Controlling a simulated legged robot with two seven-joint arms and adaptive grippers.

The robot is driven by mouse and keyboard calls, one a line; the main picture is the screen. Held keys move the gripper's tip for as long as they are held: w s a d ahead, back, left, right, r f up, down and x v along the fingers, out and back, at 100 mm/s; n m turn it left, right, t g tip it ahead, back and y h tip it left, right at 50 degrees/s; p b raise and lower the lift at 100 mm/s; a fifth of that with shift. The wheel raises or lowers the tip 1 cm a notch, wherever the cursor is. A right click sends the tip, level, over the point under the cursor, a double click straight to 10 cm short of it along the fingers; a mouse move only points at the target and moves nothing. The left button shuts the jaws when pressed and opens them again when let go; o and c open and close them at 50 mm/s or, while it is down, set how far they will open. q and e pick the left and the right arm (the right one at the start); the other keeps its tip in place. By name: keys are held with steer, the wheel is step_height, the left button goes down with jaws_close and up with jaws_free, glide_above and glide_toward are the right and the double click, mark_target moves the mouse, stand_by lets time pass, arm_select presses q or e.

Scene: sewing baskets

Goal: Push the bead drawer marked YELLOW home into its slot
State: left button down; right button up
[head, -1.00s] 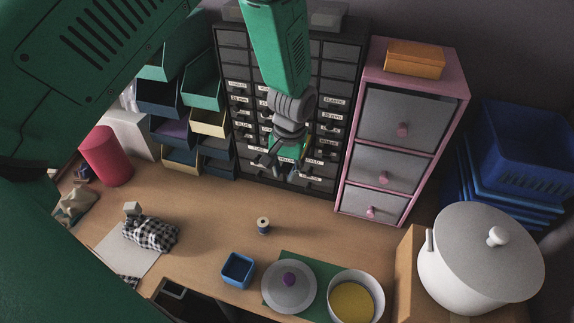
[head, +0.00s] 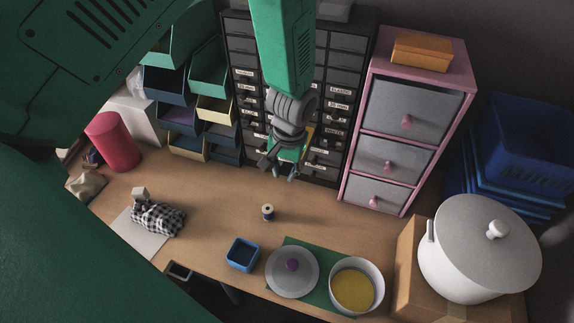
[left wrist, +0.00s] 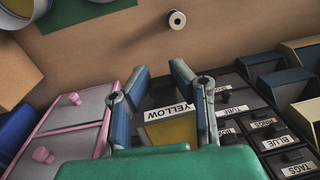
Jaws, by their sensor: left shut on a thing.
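The bead drawer marked YELLOW (left wrist: 168,131) shows in the left wrist view, with its white label toward the open table and yellow contents behind it. It sticks out of the dark drawer cabinet (head: 339,75). My left gripper (left wrist: 160,78) has one finger on each side of this drawer and is shut on it. In the head view my left gripper (head: 279,170) is in front of the cabinet's lower rows and hides most of the drawer. How far the drawer stands out is hard to tell. My right gripper is not in view.
A pink cabinet (head: 374,118) stands right of the drawer cabinet; stacked open bins (head: 188,120) stand left. A thread spool (head: 268,212), a blue box (head: 242,255), a lidded pot (head: 478,250) and a bowl (head: 357,285) are farther forward. The table between spool and cabinet is clear.

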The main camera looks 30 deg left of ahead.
arm_select(q)
steer(key=shift+s+d, duration=0.1)
steer(key=shift+s, duration=0.15)
steer(key=shift+y, duration=0.3)
stand_by(0.6)
steer(key=shift+p, duration=0.55)
stand_by(0.6)
steer(key=shift+w, duration=0.15)
steer(key=shift+w, duration=0.3)
steer(key=shift+w+a+b, duration=0.2)
steer(key=shift+w, duration=0.55)
steer(key=shift+w+a+b, duration=0.15)
steer(key=shift+w+a, duration=0.1)
steer(key=shift+w, duration=0.45)
steer(key=shift+w+a+b, duration=0.2)
steer(key=shift+w, duration=0.55)
steer(key=shift+w, duration=0.2)
steer(key=shift+w+a, duration=0.1)
steer(key=shift+w, duration=0.25)
